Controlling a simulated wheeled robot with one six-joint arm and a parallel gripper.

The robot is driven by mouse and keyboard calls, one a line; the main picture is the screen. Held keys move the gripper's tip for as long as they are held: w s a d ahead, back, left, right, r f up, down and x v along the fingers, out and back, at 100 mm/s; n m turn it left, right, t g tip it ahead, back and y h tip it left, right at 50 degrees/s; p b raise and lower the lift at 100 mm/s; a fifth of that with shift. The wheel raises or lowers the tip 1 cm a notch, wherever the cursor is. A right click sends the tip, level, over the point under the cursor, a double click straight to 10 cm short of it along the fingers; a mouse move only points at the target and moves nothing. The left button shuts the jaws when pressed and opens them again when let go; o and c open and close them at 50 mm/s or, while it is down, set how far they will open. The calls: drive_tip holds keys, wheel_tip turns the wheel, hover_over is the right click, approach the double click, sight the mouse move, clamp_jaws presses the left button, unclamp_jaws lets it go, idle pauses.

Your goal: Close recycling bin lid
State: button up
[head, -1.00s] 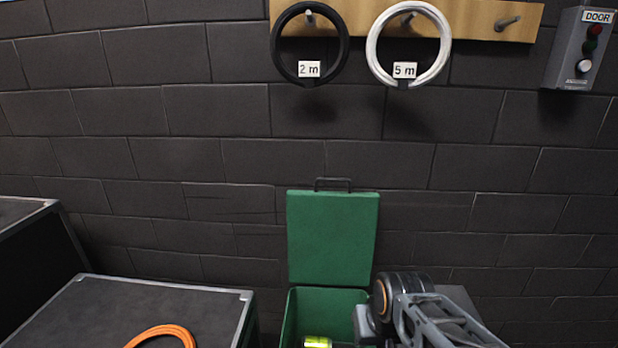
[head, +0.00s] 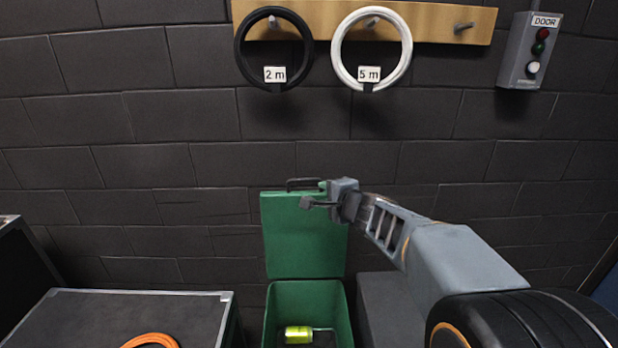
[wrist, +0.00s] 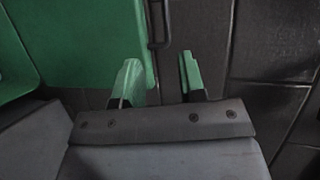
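The green recycling bin (head: 271,312) stands open on the floor by the wall, with its green lid (head: 290,238) upright behind it. The lid fills the upper left of the wrist view (wrist: 85,45). A black handle (head: 292,183) sits on the lid's top edge and also shows in the wrist view (wrist: 157,25). My gripper (head: 313,195) is at the lid's upper right corner, close to the handle. In the wrist view my gripper (wrist: 160,76) has its two fingers apart with nothing held between them. Whether a finger touches the lid I cannot tell.
A yellow-green can (head: 298,334) lies in the bin. A black case (head: 80,318) with an orange cable (head: 150,340) stands to the left. A grey box (head: 388,300) is right of the bin. Cable coils (head: 240,50) and a door button box (head: 530,50) hang above.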

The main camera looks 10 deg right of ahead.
sight(309, 180)
drive_tip(key=shift+m, duration=0.4)
drive_tip(key=x, duration=0.4)
drive_tip(key=d+x, duration=0.1)
drive_tip(key=x, duration=0.4)
drive_tip(key=p+x, duration=0.1)
drive_tip(key=x, duration=0.4)
drive_tip(key=shift+w+d+r, duration=0.2)
drive_tip(key=shift+w+r, duration=0.05)
drive_tip(key=shift+r, duration=0.1)
clamp_jaws()
